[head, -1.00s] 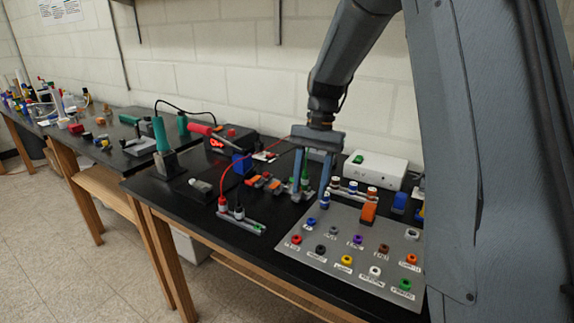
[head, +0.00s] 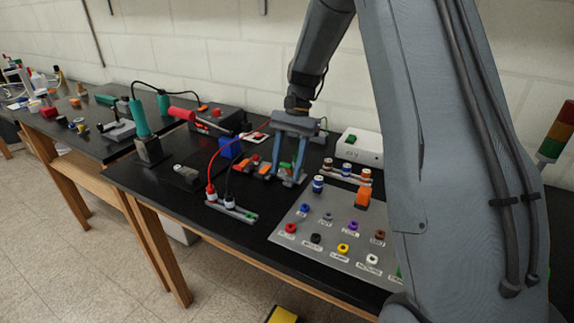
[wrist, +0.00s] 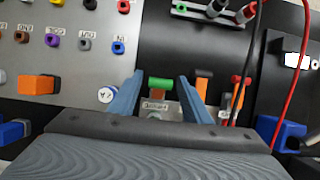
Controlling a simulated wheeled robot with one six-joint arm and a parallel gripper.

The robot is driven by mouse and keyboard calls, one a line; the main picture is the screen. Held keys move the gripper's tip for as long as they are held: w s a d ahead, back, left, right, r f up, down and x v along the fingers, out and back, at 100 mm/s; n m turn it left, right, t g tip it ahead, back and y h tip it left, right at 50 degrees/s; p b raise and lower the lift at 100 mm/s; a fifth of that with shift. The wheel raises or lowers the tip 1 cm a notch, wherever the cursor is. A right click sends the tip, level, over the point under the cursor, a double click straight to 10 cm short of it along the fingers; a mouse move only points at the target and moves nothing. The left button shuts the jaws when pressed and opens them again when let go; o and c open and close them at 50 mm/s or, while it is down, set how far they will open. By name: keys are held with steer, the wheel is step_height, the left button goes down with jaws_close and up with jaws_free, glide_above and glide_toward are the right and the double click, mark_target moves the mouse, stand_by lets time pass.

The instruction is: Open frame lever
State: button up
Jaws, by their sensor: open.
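A small lever with a green grip (wrist: 160,84) stands on a metal block with a label too small to read, in the middle of the wrist view. My gripper (wrist: 161,79) is open, with one blue finger on each side of the green grip; I cannot tell whether either finger touches it.
A grey panel with coloured sockets (head: 330,235) lies to the right of my gripper. A white-and-blue post (wrist: 108,94) stands close to the left finger. Red and black cables (head: 212,175) rise from a terminal strip nearby. A blue block (wrist: 280,130) is at the right.

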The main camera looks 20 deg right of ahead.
steer(key=shift+f, duration=0.15)
steer(key=c, duration=0.8)
steer(key=shift+o, duration=0.2)
steer(key=shift+s+a+t+h+p, duration=0.25)
steer(key=shift+t+h+p, duration=0.15)
steer(key=shift+f+t+h, duration=0.2)
steer(key=shift+t+h, duration=0.3)
steer(key=o, duration=0.8)
steer(key=shift+c, duration=0.2)
